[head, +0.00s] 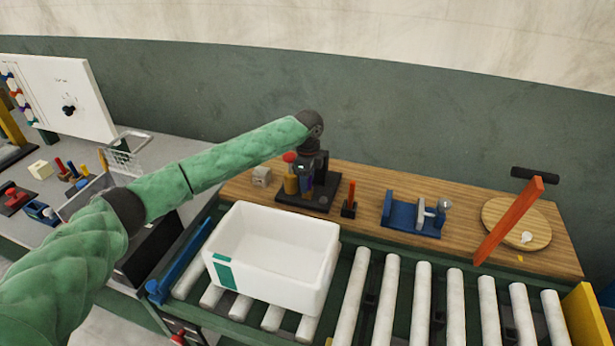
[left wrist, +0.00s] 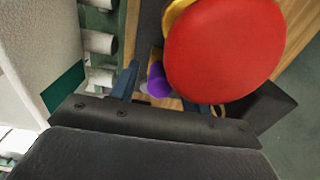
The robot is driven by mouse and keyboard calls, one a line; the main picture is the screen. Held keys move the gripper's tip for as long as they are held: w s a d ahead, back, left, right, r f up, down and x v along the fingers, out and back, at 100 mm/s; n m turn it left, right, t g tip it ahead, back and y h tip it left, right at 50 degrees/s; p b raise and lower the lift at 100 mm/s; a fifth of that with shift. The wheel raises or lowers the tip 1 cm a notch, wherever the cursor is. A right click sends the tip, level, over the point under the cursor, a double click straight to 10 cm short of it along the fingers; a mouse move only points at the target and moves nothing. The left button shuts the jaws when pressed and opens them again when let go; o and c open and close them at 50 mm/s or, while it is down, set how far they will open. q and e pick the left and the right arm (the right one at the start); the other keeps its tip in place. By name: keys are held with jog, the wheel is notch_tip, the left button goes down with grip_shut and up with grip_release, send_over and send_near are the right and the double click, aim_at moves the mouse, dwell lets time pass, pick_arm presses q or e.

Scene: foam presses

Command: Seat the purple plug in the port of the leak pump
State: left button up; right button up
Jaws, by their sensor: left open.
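The leak pump stands at the back of the wooden board, with a dark base (head: 318,198), a brass cylinder (head: 291,185) and a red knob (head: 290,157). My left gripper (head: 308,176) is over the pump, pointing down, open. In the left wrist view the purple plug (left wrist: 158,80) shows between the finger on the left and the red knob (left wrist: 222,50). The knob is large and close and hides part of the other finger. I cannot tell whether the plug touches a finger or sits in the port, which I cannot make out. My right gripper is not in view.
A white crate (head: 231,283) stands on the roller conveyor (head: 420,290) in front of the pump. On the board are a small dark stand with a red top (head: 349,203), a blue fixture (head: 402,216) and a round wooden disc (head: 530,213). An orange-red bar (head: 508,222) slants upward at right.

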pick_arm(q)
jog(key=shift+r, duration=0.5)
notch_tip(320, 180, up, 10)
jog(key=b, duration=0.3)
jog(key=shift+f+b, duration=0.1)
jog(key=shift+b, duration=0.25)
jog(key=shift+r, duration=0.75)
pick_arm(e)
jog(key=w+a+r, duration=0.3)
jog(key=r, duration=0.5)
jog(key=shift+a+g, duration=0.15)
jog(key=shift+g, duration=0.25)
